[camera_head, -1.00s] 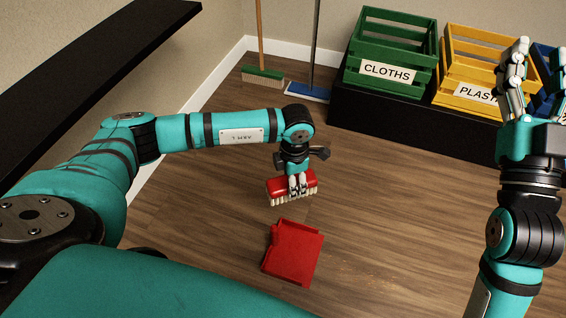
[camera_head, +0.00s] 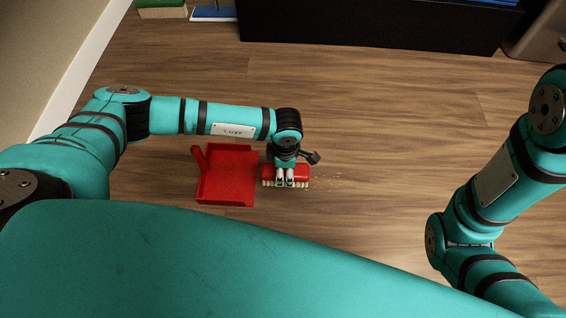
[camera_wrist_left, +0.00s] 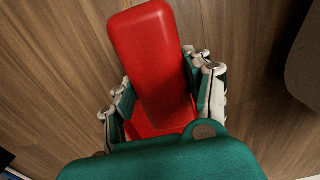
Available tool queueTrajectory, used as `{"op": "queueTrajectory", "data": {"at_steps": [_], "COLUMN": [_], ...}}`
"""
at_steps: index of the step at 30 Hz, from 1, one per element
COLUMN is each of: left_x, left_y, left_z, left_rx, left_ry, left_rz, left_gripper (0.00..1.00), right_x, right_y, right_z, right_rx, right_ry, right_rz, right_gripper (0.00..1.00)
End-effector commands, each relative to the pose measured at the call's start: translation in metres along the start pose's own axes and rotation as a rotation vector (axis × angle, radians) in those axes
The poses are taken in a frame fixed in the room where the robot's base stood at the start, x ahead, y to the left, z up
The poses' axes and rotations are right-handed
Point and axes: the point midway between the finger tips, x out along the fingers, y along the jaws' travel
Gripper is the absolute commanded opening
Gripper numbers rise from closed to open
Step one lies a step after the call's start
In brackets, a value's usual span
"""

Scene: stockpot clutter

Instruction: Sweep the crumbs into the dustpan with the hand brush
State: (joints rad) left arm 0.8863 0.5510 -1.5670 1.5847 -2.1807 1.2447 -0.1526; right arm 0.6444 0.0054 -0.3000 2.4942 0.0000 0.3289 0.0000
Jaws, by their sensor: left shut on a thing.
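The red hand brush (camera_head: 299,172) with pale bristles is in my left gripper (camera_head: 285,181), just right of the dustpan in the head view. Whether the bristles touch the floor is hard to tell. In the left wrist view the brush's red body (camera_wrist_left: 150,55) lies between the fingers of my left gripper (camera_wrist_left: 162,95), which are closed on it. The red dustpan (camera_head: 228,176) lies on the floor, its handle at the left and its right side near the brush. Small tan crumbs (camera_head: 332,181) lie scattered right of the brush. My right gripper is out of view.
The wooden floor (camera_head: 400,110) is clear around the crumbs. A black platform (camera_head: 370,25) stands at the back. A grey-brown object (camera_head: 540,40) is at the back right.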

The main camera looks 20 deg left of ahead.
Motion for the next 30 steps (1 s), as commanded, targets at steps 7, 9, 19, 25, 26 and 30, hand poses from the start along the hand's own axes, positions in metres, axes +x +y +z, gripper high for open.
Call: {"op": "queueTrajectory", "data": {"at_steps": [7,9,19,25,26,30], "left_x": [0.018,0.027,0.058,0.058,0.058,0.058], "left_y": [0.0,0.0,0.0,0.0,0.0,0.0], "left_z": [0.0,0.0,0.0,0.0,0.0,0.0], "left_rx": [0.003,0.003,0.003,0.003,0.003,0.003], "left_ry": [0.0,0.0,-0.001,-0.001,-0.001,-0.001], "left_rz": [0.0,0.0,0.0,0.0,0.0,0.0], "left_gripper": [0.13,0.13,0.13,0.13,0.13,0.13], "right_x": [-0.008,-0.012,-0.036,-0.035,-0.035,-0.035], "right_y": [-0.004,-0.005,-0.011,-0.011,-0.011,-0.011], "right_z": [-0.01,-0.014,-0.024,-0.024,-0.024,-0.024], "right_rx": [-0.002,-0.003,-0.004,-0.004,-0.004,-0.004], "right_ry": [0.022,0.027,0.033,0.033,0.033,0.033], "right_rz": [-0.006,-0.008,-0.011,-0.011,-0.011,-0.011], "right_gripper": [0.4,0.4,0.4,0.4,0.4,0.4]}}
